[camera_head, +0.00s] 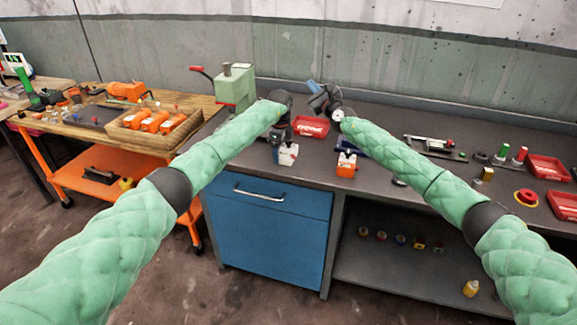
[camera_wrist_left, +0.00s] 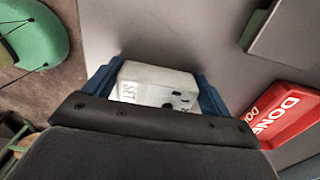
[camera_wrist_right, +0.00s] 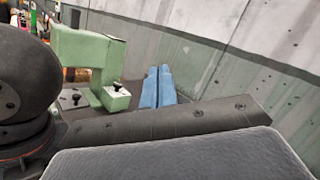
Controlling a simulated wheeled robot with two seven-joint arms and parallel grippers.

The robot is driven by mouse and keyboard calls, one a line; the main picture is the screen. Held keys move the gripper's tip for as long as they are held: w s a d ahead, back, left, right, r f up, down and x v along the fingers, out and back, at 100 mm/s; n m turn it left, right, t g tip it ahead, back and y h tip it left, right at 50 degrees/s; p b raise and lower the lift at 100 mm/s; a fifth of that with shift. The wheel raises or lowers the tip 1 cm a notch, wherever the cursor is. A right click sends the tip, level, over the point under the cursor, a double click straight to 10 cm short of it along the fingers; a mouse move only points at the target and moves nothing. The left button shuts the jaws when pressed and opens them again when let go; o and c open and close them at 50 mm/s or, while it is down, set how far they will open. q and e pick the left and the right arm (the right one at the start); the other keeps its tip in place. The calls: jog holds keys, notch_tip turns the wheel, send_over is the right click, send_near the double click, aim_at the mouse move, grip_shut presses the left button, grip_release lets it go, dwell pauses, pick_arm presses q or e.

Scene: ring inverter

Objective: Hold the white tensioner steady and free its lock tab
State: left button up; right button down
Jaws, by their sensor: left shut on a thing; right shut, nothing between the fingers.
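The white tensioner (camera_head: 289,154) is at the front edge of the grey bench, between the fingers of my left gripper (camera_head: 277,148). In the left wrist view the white tensioner (camera_wrist_left: 150,82) is a block with dark marks on one face, and blue fingers press both sides. I cannot make out its lock tab. My right gripper (camera_head: 314,87) is up and to the right of the tensioner, apart from it, near the back of the bench. In the right wrist view its blue fingers (camera_wrist_right: 158,84) are together and empty.
A red tray (camera_head: 310,126) with white lettering lies just behind the tensioner. An orange and white unit (camera_head: 346,164) stands to its right. A green press (camera_head: 235,86) stands at the back left. Red trays (camera_head: 547,168) and fixtures (camera_head: 433,147) occupy the right side.

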aim_at(292, 158)
jog(key=s+a+f+m+t+h, duration=0.1)
jog(key=s+a+m+t+h, duration=0.1)
jog(key=s+m+h, duration=0.3)
jog(key=s+a+m+t+h, duration=0.1)
jog(key=s+a+t+h, duration=0.15)
jog(key=s, duration=0.55)
jog(key=s+a+f+m+t+h, duration=0.1)
jog(key=s+m+t+h, duration=0.25)
jog(key=s, duration=0.25)
jog(key=s+a+f+m+g+h, duration=0.2)
jog(key=s+f+g, duration=0.3)
jog(key=f, duration=0.5)
jog(key=s+a+f+m+g+h, duration=0.2)
jog(key=s+a+f+m+g, duration=0.2)
jog(key=s+f, duration=0.3)
notch_tip(292, 158, down, 4)
jog(key=shift+a+f+g+h, duration=0.2)
jog(key=shift+a+g+h, duration=0.15)
jog(key=shift+a, duration=0.35)
jog(key=shift+m, duration=0.25)
